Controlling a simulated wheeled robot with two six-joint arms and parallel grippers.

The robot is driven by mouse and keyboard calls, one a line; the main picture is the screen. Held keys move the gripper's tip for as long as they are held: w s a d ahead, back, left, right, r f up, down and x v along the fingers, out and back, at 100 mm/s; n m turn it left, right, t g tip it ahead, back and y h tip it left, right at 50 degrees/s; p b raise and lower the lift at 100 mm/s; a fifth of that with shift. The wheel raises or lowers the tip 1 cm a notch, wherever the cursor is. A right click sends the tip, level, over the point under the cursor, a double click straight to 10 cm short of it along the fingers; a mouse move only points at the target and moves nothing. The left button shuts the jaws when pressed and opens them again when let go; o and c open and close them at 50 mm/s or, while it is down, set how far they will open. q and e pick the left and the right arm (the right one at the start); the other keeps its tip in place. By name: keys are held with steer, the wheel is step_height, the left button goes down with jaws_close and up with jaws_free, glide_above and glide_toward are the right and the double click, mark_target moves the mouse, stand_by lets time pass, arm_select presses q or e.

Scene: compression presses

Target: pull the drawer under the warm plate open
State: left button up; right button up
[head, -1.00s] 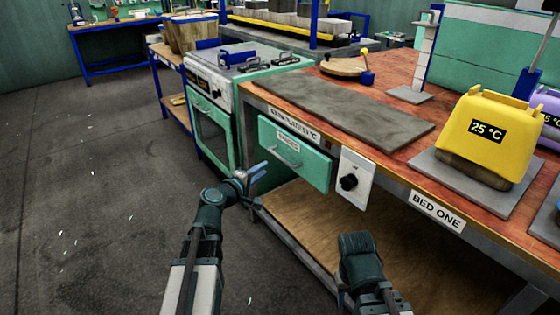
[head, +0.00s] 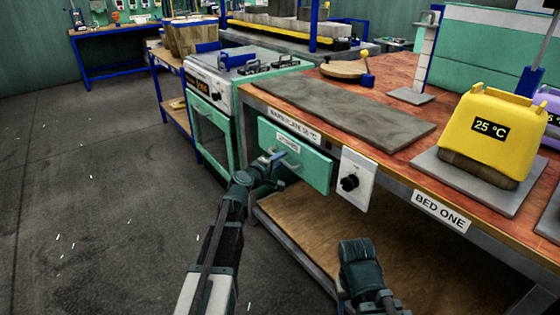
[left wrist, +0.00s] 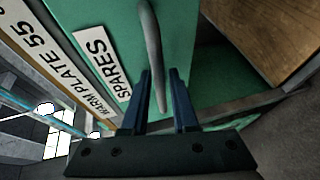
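The warm plate (head: 345,112) is a flat grey slab on the red-brown bench top. Under it is the green drawer (head: 314,170), with a "SPARES" label (left wrist: 96,62) and a grey bar handle (left wrist: 152,50). The drawer front looks closed in the head view. My left gripper (head: 273,162) is at the handle; in the left wrist view its two blue fingers (left wrist: 160,80) are apart, with the lower part of the handle between them. I cannot see either finger pressing on it. My right arm's end (head: 360,262) is low in front of the bench, its fingers hidden.
A white panel with a black knob (head: 349,183) is just right of the drawer. A green oven (head: 214,132) stands to the left. A wooden lower shelf (head: 330,235) is below. The yellow 25 °C block (head: 490,130) sits on the bench. The floor in front is clear.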

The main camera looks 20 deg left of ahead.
arm_select(q)
jaws_close()
stand_by(1.4)
